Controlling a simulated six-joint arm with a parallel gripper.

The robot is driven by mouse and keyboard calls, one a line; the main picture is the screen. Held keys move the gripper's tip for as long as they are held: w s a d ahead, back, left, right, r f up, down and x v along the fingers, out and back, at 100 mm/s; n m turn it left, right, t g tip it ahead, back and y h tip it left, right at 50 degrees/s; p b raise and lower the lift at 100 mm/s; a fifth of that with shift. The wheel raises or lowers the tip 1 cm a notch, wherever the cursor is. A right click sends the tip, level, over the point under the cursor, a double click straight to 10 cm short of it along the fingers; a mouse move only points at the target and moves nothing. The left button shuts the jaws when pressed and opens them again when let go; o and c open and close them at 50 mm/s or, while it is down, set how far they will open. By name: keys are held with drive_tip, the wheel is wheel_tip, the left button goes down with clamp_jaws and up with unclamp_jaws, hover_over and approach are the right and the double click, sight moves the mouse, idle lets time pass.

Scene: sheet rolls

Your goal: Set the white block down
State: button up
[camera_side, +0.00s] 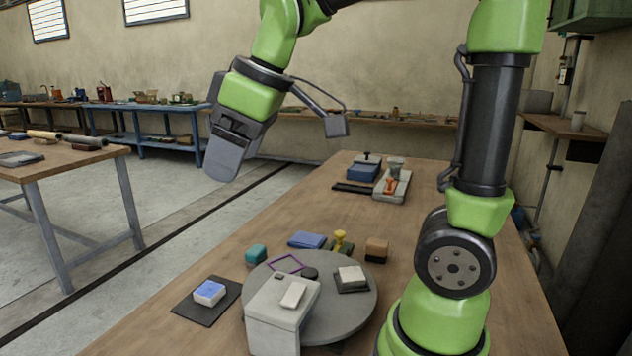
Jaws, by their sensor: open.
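My gripper (222,172) is raised at the upper left, over the floor side of the table, well away from the blocks. It is open, and no block shows in it; its fingers overlap from this side. Several whitish blocks are in view, and I cannot tell which one the task means. A white block with a blue top (209,291) lies on a dark mat (196,309) at the table's left. A pale block (351,275) sits on a dark pad on the grey round disc (357,307). A small white block (293,295) lies on a light grey box (272,325).
A teal block (256,254), a blue block (307,240), a yellow knobbed piece (340,240) and a brown block (376,248) stand behind the disc. A blue box (363,172) and a tray with an orange item (392,187) are farther back. The table's middle is clear.

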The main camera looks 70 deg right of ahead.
drive_tip(key=s+a+f+m+t, duration=0.1)
drive_tip(key=s+a+m+t, duration=0.1)
drive_tip(key=s+m, duration=0.5)
drive_tip(key=s, duration=0.4)
drive_tip(key=shift+s+f+m+y, duration=0.3)
drive_tip(key=shift+f+y, duration=0.1)
drive_tip(key=shift+a, duration=0.1)
